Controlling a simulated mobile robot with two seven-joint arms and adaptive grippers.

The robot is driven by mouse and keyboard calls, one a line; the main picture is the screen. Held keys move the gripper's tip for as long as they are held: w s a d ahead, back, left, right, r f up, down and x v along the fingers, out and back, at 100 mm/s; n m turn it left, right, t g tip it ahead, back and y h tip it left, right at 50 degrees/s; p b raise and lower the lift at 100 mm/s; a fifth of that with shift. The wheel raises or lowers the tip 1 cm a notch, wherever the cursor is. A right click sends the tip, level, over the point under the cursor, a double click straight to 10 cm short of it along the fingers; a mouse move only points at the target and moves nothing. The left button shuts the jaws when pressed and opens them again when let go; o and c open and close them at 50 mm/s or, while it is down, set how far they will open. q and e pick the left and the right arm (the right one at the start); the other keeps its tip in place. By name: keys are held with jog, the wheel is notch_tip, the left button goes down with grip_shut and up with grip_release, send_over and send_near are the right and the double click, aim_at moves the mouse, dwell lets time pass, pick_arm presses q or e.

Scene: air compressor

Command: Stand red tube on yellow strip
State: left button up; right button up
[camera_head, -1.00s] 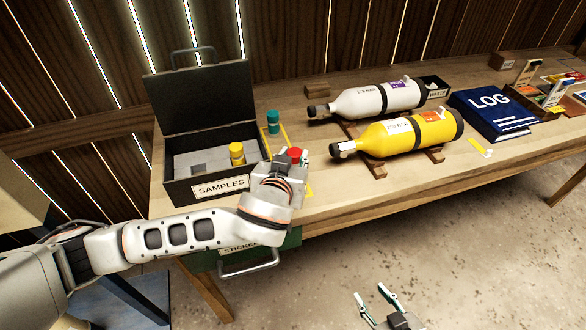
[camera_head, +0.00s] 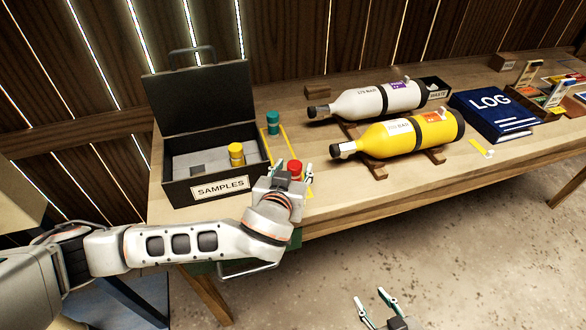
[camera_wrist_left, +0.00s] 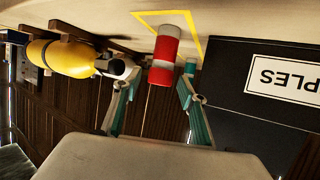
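The red tube (camera_head: 295,167), red with a pale band, stands upright on the table near its front edge. In the left wrist view the red tube (camera_wrist_left: 163,58) appears with its base inside the yellow strip (camera_wrist_left: 199,40), an outline on the table. The strip (camera_head: 285,133) also shows in the head view. My left gripper (camera_head: 296,174) is in front of the tube; its fingers (camera_wrist_left: 155,92) are spread either side, with gaps visible. The tube's lower part is partly hidden in the head view. My right gripper (camera_head: 375,297) is open and empty over the floor.
A teal tube (camera_head: 273,123) stands at the strip's back end. The open SAMPLES case (camera_head: 182,192) holding a yellow tube (camera_head: 236,154) is close on the left. A yellow bottle (camera_head: 395,140) and a white bottle (camera_head: 370,102) lie on racks to the right.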

pick_arm(q)
jog(key=shift+r, duration=0.25)
jog(key=p+v, duration=0.1)
jog(key=v, duration=1.1)
